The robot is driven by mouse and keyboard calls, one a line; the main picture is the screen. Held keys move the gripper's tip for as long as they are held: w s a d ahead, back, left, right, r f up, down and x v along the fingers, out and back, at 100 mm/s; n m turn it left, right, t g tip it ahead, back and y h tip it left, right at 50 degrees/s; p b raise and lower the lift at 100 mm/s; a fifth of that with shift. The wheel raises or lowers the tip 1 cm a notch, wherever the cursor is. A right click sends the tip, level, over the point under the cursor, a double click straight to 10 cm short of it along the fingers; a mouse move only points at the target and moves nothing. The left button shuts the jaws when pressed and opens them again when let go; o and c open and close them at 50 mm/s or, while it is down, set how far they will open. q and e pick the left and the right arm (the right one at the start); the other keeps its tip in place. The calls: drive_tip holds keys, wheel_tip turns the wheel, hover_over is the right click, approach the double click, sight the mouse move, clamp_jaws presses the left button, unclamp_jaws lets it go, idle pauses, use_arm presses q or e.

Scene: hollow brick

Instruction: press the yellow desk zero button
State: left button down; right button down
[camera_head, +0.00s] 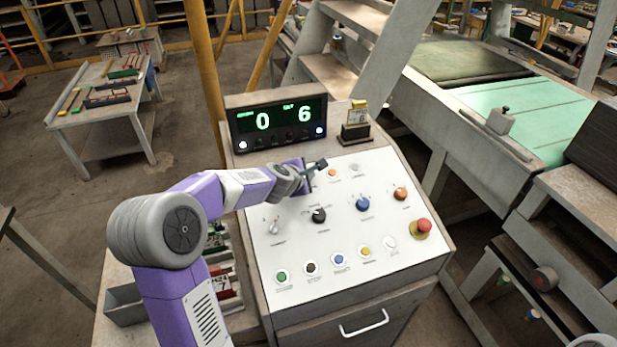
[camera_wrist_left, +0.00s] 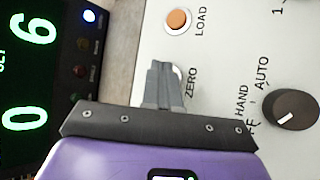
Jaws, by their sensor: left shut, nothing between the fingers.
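My left gripper (camera_head: 322,163) is shut and empty over the upper left part of the white desk panel (camera_head: 292,250). In the left wrist view its closed fingertips (camera_wrist_left: 161,68) lie over the spot beside the ZERO label (camera_wrist_left: 191,82). Only a pale sliver of a round button (camera_wrist_left: 178,72) shows at the fingers' edge; its colour is unclear and the rest is hidden. I cannot tell whether the fingertips touch it. In the head view the gripper hides that spot.
The orange LOAD button (camera_wrist_left: 177,20) is close by. A dark HAND/AUTO knob (camera_wrist_left: 290,108) is to the right. The lit display (camera_head: 278,122) reads 0 and 6. A red mushroom button (camera_head: 423,226) and a lower row with a yellow button (camera_head: 365,252) are on the panel.

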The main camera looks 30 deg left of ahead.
use_arm(q)
drive_tip(key=shift+s+d+r+p, duration=0.15)
drive_tip(key=shift+r+p, duration=0.3)
drive_tip(key=shift+r, duration=0.25)
drive_tip(key=r+p, duration=0.2)
drive_tip(key=r, duration=0.1)
drive_tip(key=s+d+r+p, duration=0.1)
drive_tip(key=p, duration=0.1)
drive_tip(key=shift+r, duration=0.35)
drive_tip(key=shift+w, duration=0.1)
idle(0.4)
